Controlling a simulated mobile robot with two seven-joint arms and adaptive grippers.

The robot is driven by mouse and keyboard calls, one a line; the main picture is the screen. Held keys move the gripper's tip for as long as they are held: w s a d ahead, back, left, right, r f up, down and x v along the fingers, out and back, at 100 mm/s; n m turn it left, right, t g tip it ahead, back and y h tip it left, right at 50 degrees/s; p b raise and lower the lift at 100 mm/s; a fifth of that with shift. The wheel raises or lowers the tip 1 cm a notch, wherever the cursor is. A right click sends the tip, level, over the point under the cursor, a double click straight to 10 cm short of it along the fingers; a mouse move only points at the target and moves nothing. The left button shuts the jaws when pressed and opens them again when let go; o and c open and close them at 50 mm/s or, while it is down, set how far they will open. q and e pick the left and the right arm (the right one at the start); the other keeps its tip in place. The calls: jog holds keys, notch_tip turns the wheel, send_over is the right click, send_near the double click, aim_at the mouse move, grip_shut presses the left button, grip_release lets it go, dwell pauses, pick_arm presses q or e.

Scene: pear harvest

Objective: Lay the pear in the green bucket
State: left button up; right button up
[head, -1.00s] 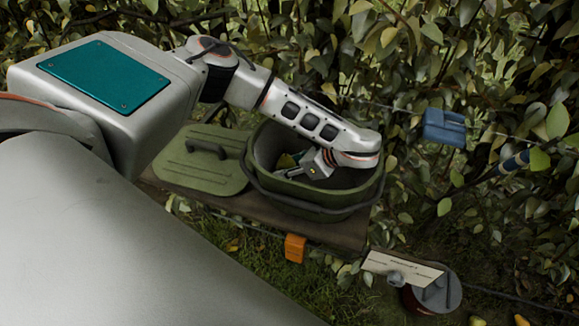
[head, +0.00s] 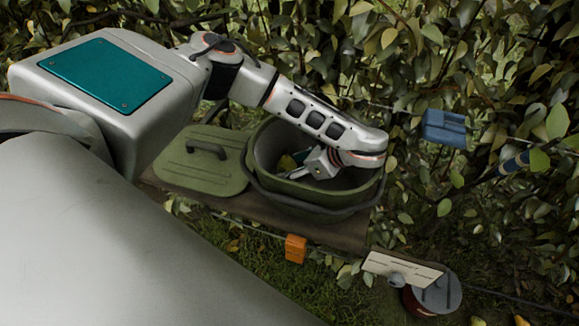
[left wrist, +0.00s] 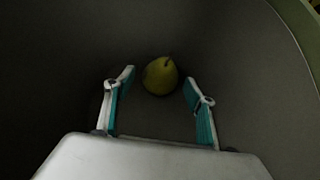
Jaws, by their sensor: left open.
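The yellow-green pear (left wrist: 160,76) lies on the dark floor of the bucket in the left wrist view, its stem pointing up. In the head view a little of the pear (head: 287,162) shows inside the green bucket (head: 310,207). The bucket stands open on a board. My left gripper (head: 298,167) reaches down inside the bucket, below the rim. In the left wrist view its fingers (left wrist: 158,88) are spread wide, with the pear between and just beyond their tips, touching neither. My right gripper is not in view.
A green lid (head: 200,166) with a handle lies left of the bucket on the brown board (head: 225,205). An orange tag (head: 296,248) hangs at the board's front edge. A blue box (head: 444,127) is in the hedge. A white card (head: 403,269) is at the lower right.

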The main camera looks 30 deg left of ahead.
pick_arm(q)
jog(key=v, duration=1)
jog(key=shift+d+r, duration=0.1)
